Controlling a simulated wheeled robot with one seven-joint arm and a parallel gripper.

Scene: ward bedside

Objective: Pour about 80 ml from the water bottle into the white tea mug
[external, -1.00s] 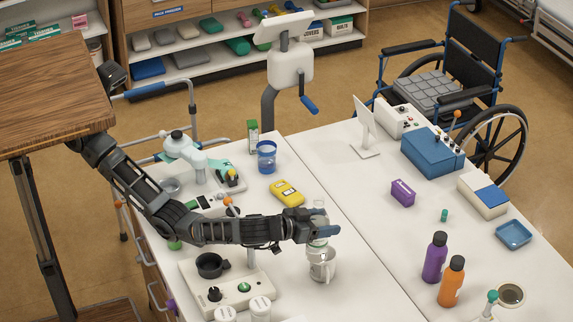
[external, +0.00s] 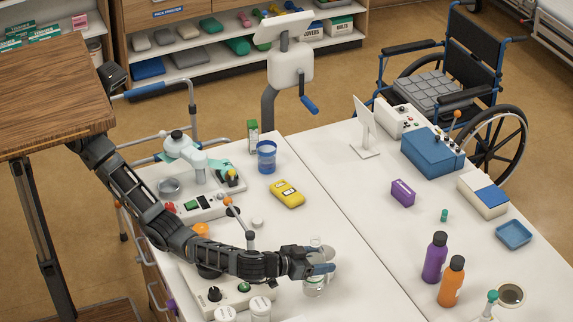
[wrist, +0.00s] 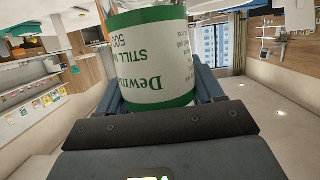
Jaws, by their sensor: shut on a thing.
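The water bottle is clear with a white and green label (wrist: 158,60), whose print stands upside down in the wrist view. My gripper (external: 320,269) is shut around the bottle over the near part of the white table. In the external view the clear bottle top (external: 316,243) shows above the fingers and a clear lower part (external: 316,288) below them. The bottle looks about upright there. Its water level cannot be made out. I cannot pick out the white tea mug for sure; my gripper and the bottle cover part of that spot.
White lidded jars (external: 260,306) stand close left of the bottle. Purple (external: 434,258) and orange (external: 452,282) bottles stand to the right. The table between them and my gripper is clear.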

